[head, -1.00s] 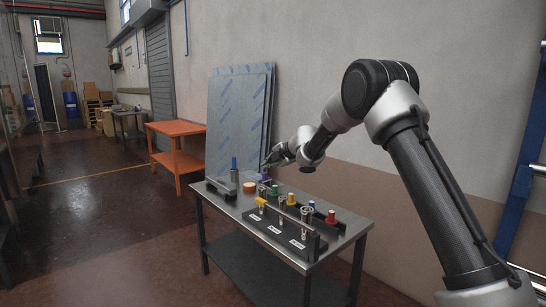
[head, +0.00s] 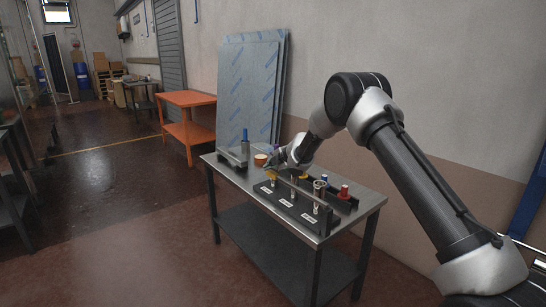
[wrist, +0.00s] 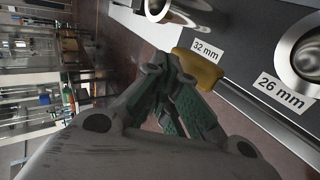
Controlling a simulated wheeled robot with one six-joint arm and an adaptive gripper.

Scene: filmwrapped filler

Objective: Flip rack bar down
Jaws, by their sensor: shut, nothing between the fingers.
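The rack (head: 284,205) is a long black block with white labels and metal cups on the steel table. A long grey bar (head: 299,189) runs along it, above the labelled face; I cannot tell its exact tilt. A yellow tab (head: 271,175) is near the rack's far end; it also shows in the wrist view (wrist: 200,68) beside the "32 mm" label. My gripper (head: 283,161) is over the far end of the rack, close to the tab. In the wrist view my gripper (wrist: 168,72) is shut and empty, its tips just left of the tab. Touch cannot be told.
The steel table (head: 228,174) also holds a blue-topped post (head: 245,142), an orange-brown roll (head: 260,160) and a red-capped piece (head: 344,191). Film-wrapped sheets (head: 250,90) lean on the wall behind. An orange table (head: 188,98) stands further back. Floor in front is clear.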

